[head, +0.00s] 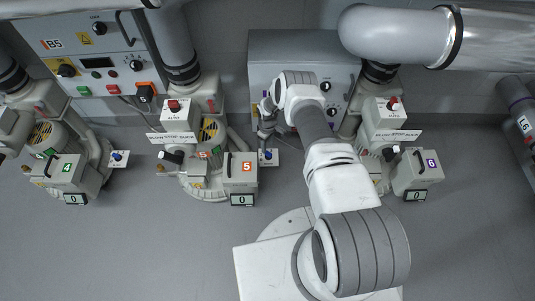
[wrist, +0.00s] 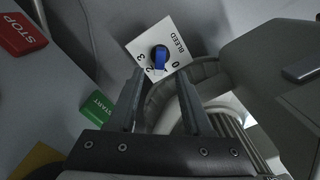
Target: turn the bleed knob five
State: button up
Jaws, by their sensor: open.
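The bleed knob (wrist: 159,61) is blue and sits on a white plate (wrist: 183,30) marked BLEED, with 0, 2 and 3 readable in the wrist view. In the head view, the small blue knob (head: 268,155) is just right of the box labelled 5 (head: 241,174). My gripper (wrist: 160,77) is open, with one finger on each side below the knob in the wrist view. The knob shows in line with the gap between the fingertips. I cannot tell whether they touch it. In the head view, my gripper (head: 266,132) is small and partly blended with the machine behind.
A red STOP button (wrist: 20,34) and a green START button (wrist: 97,107) lie left of my fingers. A pale housing (wrist: 265,50) is close on the right. Blower 4 (head: 64,172) and blower 6 (head: 416,172) flank blower 5. The grey floor in front is clear.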

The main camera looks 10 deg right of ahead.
aim_at(267, 155)
notch_tip(267, 155, down, 6)
jog(key=shift+r+b, duration=0.25)
jog(key=shift+b, duration=0.75)
grip_shut()
